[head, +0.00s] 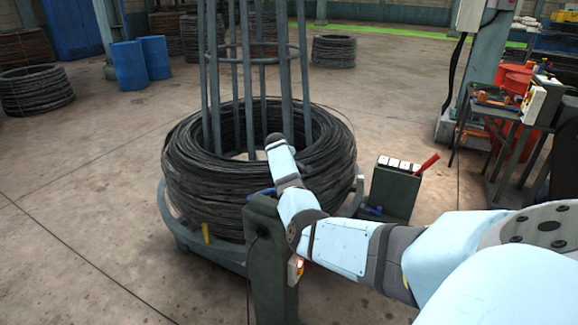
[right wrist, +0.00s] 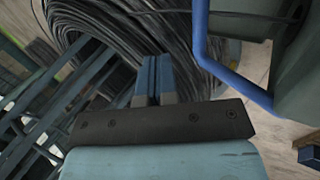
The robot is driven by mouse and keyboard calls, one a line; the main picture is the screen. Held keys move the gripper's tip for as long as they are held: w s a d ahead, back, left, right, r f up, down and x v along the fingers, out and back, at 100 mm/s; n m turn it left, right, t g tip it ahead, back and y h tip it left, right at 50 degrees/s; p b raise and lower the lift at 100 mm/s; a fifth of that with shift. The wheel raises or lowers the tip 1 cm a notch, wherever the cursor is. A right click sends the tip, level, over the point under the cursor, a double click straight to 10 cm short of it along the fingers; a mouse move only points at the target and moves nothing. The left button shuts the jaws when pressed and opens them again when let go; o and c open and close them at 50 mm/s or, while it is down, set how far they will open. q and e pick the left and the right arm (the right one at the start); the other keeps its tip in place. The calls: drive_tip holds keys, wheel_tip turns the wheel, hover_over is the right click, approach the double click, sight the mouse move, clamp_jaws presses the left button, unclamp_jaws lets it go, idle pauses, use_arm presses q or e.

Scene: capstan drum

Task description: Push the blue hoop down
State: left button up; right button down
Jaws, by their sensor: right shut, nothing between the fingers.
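The blue hoop (right wrist: 203,45) is a bent blue bar in the right wrist view, running down from the top edge and turning toward the grey-green post. In the head view only a small blue piece (head: 264,191) shows at the post's top, beside my arm. My right gripper (right wrist: 157,62) is shut and empty, its fingers together in front of the black wire coil. It is to the left of the hoop in the wrist view, with a visible gap between them. In the head view my right arm hides its fingers. My left gripper is not in view.
The black wire coil (head: 205,180) lies around an upright grey frame (head: 247,80) on a round base. The grey-green post (head: 268,270) stands in front. A dark green box (head: 394,190) with a red handle is to the right.

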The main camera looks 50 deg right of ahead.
drive_tip(key=f+y, duration=0.1)
drive_tip(key=d+f+y+b, duration=0.1)
drive_tip(key=f+g+y, duration=0.1)
drive_tip(key=shift+w+d+f+b, duration=0.1)
drive_tip(key=shift+w+d+b, duration=0.1)
drive_tip(key=shift+w+b, duration=0.1)
drive_tip(key=b+x, duration=0.2)
drive_tip(key=x, duration=0.1)
drive_tip(key=b+x, duration=0.1)
drive_tip(key=x, duration=0.1)
drive_tip(key=shift+a+f+b, duration=0.15)
drive_tip(key=shift+a+b, duration=0.15)
drive_tip(key=shift+a, duration=0.05)
drive_tip(key=shift+s+a+f+b, duration=0.15)
drive_tip(key=shift+f+b, duration=0.55)
drive_tip(key=shift+f, duration=0.35)
drive_tip(key=shift+a+f, duration=0.1)
drive_tip(key=shift+a, duration=0.05)
